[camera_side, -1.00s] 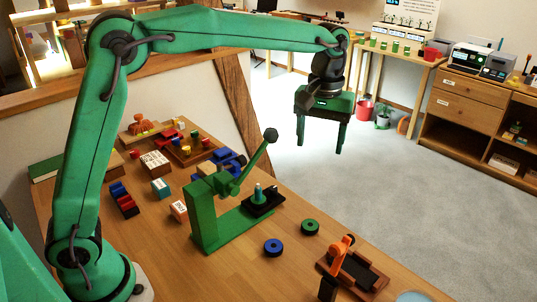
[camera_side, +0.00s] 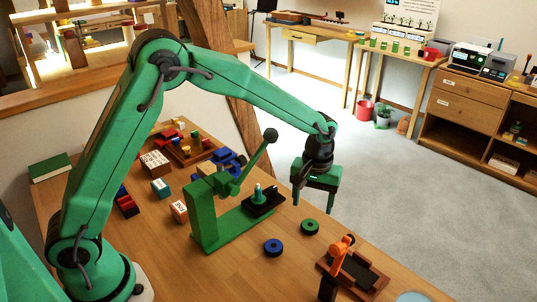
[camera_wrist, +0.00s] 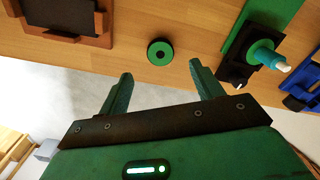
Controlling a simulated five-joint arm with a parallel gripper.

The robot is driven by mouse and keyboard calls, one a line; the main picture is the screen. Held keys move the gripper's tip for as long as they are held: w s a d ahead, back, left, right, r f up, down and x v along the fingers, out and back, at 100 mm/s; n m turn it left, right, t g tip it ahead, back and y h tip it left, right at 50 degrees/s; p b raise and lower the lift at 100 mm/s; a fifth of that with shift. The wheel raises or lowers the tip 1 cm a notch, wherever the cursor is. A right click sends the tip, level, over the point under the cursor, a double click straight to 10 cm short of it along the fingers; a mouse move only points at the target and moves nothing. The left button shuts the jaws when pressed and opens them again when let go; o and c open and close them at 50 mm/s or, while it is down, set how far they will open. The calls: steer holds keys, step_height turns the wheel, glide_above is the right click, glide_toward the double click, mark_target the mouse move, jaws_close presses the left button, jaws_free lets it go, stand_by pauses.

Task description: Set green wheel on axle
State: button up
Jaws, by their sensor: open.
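The green wheel (camera_side: 310,227) is a small ring with a dark centre, lying flat on the table near its right edge. It also shows in the wrist view (camera_wrist: 160,52), ahead of the gap between my fingers. My gripper (camera_side: 312,204) is open and empty, pointing down above and behind the wheel, apart from it. In the wrist view my two fingers (camera_wrist: 158,82) are spread wide. The axle (camera_side: 258,190) is a pale-tipped upright pin on a black block at the green press; it also shows in the wrist view (camera_wrist: 283,66) with a green round part around its lower part.
The green press (camera_side: 207,218) with its raised lever stands left of the wheel. A blue wheel (camera_side: 273,247) lies on the table nearby. A brown tray with an orange clamp (camera_side: 352,272) stands at the front right. Blocks and a parts tray (camera_side: 190,148) lie farther back.

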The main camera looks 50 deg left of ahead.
mark_target(310, 222)
steer(key=shift+f, duration=1.3)
steer(key=shift+f, duration=2.6)
steer(key=c, duration=1.1)
